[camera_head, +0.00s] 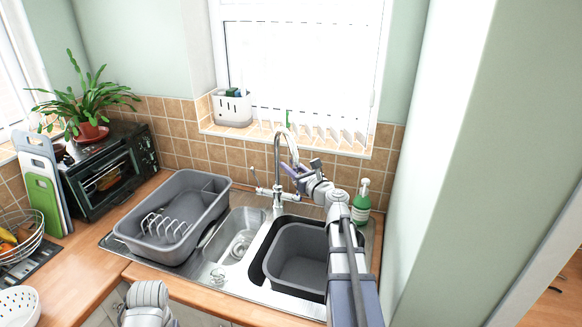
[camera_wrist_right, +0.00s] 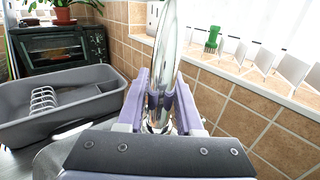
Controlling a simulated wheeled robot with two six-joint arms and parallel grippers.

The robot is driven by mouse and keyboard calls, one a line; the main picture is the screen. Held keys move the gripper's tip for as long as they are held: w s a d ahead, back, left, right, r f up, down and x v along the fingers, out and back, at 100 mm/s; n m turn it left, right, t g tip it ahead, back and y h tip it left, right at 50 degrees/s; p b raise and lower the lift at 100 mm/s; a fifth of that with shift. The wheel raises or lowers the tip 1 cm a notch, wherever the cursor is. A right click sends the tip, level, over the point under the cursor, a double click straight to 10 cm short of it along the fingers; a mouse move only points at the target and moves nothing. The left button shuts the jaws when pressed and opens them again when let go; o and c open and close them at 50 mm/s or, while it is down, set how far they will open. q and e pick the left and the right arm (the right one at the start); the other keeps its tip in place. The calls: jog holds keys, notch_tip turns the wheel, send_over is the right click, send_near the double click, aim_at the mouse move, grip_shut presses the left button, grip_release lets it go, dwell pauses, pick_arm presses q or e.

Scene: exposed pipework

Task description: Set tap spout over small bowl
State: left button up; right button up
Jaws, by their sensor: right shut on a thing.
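The chrome tap (camera_head: 278,180) stands behind the sink, and its curved spout (camera_head: 288,138) arcs over with its end to the right of the tap's column. My right gripper (camera_head: 293,171) is shut on the lower end of the spout. In the right wrist view the spout (camera_wrist_right: 168,50) runs down between the lilac fingers of this gripper (camera_wrist_right: 160,103). The small bowl (camera_head: 237,236) is the steel basin left of the larger one. The exact spot below the spout's end is hidden by my gripper and arm.
A grey tub (camera_head: 295,258) sits in the large bowl. A grey dish rack (camera_head: 172,216) stands left of the small bowl and also shows in the right wrist view (camera_wrist_right: 62,103). A green soap bottle (camera_head: 361,204) stands close to my right arm. The tiled sill (camera_head: 285,134) lies behind.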

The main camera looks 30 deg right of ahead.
grip_shut()
dwell(0.8)
jog(key=w+a+m+g+h, duration=0.6)
jog(key=w+a+m+h, duration=0.4)
jog(key=h, duration=0.4)
jog(key=shift+w+a+m+h, duration=0.3)
jog(key=shift+w+a+h, duration=0.1)
jog(key=shift+w+a, duration=0.6)
jog(key=o, duration=0.8)
grip_release()
